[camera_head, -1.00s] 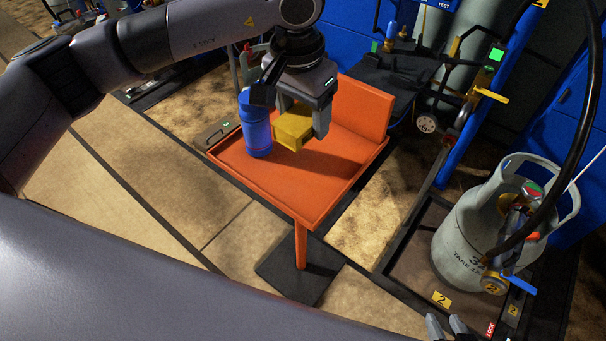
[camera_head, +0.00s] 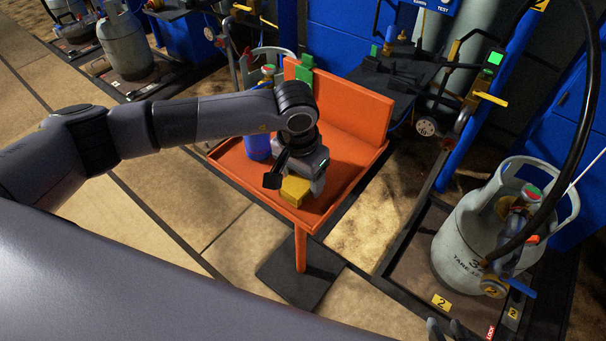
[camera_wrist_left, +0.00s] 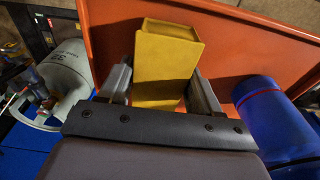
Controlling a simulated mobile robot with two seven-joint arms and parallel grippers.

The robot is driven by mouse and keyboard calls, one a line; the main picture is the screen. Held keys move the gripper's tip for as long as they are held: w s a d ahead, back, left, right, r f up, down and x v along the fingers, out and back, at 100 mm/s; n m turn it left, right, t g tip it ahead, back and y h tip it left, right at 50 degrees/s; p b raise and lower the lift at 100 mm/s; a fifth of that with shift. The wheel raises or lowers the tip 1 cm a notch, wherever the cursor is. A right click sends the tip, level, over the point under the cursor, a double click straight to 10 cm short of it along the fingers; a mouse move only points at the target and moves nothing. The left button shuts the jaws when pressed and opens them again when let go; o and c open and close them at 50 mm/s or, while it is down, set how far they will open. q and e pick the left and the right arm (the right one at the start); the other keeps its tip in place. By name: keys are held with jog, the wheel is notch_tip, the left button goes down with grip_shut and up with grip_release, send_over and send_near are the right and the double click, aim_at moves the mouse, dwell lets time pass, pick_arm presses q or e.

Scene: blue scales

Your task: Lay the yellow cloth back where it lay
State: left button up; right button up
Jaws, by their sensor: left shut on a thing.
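The yellow cloth (camera_head: 296,191) looks like a folded, box-shaped block. My left gripper (camera_head: 299,186) is shut on it, low over the front part of the orange tray stand (camera_head: 344,172). In the left wrist view the cloth (camera_wrist_left: 166,62) sits between the two fingers of the gripper (camera_wrist_left: 162,88), with orange surface behind it. I cannot tell whether the cloth touches the tray. Part of the cloth is hidden by the gripper in the head view. Two tips of my right gripper (camera_head: 445,328) show apart at the bottom edge, with nothing seen between them.
A blue cylinder (camera_head: 257,147) stands on the tray behind the left gripper; it also shows in the left wrist view (camera_wrist_left: 268,112). A green piece (camera_head: 305,70) is at the tray's back panel. A grey gas cylinder (camera_head: 470,245) stands to the right. The tray's right side is clear.

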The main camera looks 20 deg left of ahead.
aim_at(299, 182)
pick_arm(q)
jog(key=shift+f+b, duration=0.25)
jog(key=shift+b, duration=0.1)
jog(key=o, duration=1.4)
jog(key=shift+r, duration=0.15)
jog(key=shift+c, duration=0.2)
jog(key=shift+r+p, duration=0.3)
jog(key=shift+p, duration=0.2)
notch_tip(299, 182, up, 12)
jog(key=s, duration=0.1)
jog(key=shift+s+a+f+b, duration=0.15)
jog(key=shift+s+b, duration=0.05)
jog(key=shift+b, duration=0.2)
